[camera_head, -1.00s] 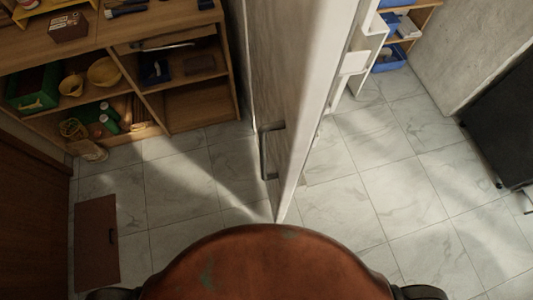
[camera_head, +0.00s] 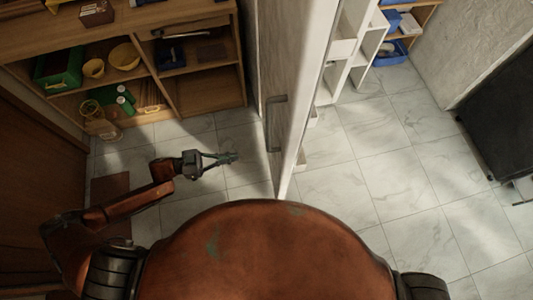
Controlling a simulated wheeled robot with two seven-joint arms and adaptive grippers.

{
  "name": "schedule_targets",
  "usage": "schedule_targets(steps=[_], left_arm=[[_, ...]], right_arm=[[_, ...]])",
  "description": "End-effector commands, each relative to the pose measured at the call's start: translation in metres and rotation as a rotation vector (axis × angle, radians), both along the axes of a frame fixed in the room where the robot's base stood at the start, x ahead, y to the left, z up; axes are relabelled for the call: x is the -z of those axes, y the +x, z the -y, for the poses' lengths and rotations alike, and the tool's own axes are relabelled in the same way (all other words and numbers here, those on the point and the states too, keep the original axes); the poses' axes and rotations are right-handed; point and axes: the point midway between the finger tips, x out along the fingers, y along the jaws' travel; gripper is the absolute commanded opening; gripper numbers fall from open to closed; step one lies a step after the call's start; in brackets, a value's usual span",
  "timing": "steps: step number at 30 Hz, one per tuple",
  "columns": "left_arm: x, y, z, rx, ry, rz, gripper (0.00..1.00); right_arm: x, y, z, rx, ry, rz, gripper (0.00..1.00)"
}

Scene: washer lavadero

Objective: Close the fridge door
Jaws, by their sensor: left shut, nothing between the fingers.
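The fridge door (camera_head: 300,110) stands open, seen nearly edge-on in the middle of the head view. Its outer face, with a grey bar handle (camera_head: 274,122), is turned to the left. White shelves (camera_head: 350,50) show on its inner side, to the right. My left gripper (camera_head: 232,157) is shut and empty. It is over the floor to the left of the door, a short gap from the handle, pointing right toward the door. My right gripper is not in view. The fridge body cannot be made out.
A wooden shelf unit (camera_head: 205,85) with bowls, a green crate (camera_head: 57,62) and jars stands at the back left. A black appliance (camera_head: 510,110) stands at the right. Blue bins (camera_head: 391,52) are at the back right. Tiled floor (camera_head: 400,170) right of the door is clear.

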Motion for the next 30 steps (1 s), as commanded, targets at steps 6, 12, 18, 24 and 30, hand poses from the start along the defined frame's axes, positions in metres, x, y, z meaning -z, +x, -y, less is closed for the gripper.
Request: schedule_targets(steps=[6,12,18,24,30], left_arm=[[-0.001,0.008,0.033,0.024,-0.006,0.005,0.0],[0.0,0.018,0.073,0.022,-0.007,0.003,0.0],[0.0,0.027,0.109,0.018,-0.003,0.003,0.0],[0.0,0.033,0.132,0.015,-0.002,0.004,0.0],[0.0,0.036,0.14,0.014,-0.001,0.003,0.0]], right_arm=[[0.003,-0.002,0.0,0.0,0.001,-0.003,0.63],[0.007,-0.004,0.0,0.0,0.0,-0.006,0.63],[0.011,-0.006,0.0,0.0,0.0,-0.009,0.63],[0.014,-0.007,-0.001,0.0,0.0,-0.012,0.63],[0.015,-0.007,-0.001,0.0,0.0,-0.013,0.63]])
